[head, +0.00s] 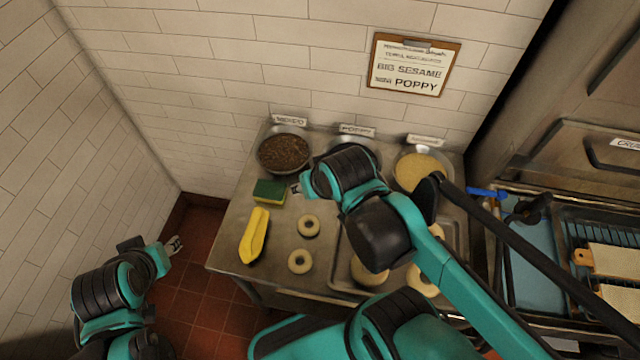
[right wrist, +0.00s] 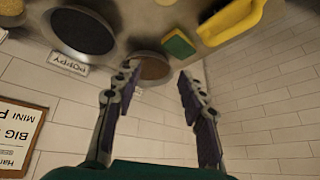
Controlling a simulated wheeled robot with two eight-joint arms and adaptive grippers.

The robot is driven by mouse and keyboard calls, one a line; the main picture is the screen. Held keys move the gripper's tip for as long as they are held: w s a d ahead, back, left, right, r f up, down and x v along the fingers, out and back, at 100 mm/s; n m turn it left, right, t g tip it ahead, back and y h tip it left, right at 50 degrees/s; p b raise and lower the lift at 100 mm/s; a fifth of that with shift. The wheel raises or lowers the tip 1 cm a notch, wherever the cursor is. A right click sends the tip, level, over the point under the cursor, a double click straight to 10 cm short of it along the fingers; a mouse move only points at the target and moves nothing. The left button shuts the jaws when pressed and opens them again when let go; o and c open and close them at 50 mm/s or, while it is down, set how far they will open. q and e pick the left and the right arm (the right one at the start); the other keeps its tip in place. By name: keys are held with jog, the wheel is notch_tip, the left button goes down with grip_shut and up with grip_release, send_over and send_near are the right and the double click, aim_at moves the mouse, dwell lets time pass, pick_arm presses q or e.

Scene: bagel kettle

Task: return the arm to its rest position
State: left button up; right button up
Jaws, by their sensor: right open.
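My right arm, teal and black, reaches from the lower right over the steel counter (head: 228,240) in the head view. Its gripper (head: 297,188) is near the green and yellow sponge (head: 268,191). In the right wrist view the two fingers of my right gripper (right wrist: 156,78) are spread apart with nothing held between them; a bowl of brown seeds (right wrist: 152,68) shows beyond. My left gripper (head: 174,245) is at the lower left over the tiled floor, off the counter; its fingers are too small to judge.
A brown seed bowl (head: 284,152), a partly hidden poppy bowl (right wrist: 83,32) and a sesame bowl (head: 422,170) line the wall. A yellow object (head: 254,236), bagels (head: 308,226) and a tray (head: 340,283) lie on the counter. A clipboard (head: 409,66) hangs above.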

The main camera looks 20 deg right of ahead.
jog(key=shift+s+d+n+t, duration=0.25)
jog(key=shift+d, duration=0.2)
jog(key=shift+s+d+n+t, duration=0.25)
jog(key=shift+d, duration=0.2)
pick_arm(q)
notch_tip(320, 180, down, 7)
jog(key=b, duration=0.6)
jog(key=shift+r+b, duration=0.15)
jog(key=shift+b, duration=0.2)
pick_arm(e)
notch_tip(320, 180, down, 7)
pick_arm(q)
jog(key=shift+r, duration=0.1)
jog(key=shift+c, duration=0.5)
pick_arm(e)
jog(key=shift+r, duration=0.2)
jog(key=shift+c, duration=0.6)
pick_arm(q)
jog(key=shift+c, duration=0.2)
pick_arm(e)
jog(key=shift+d, duration=0.1)
jog(key=shift+c, duration=0.3)
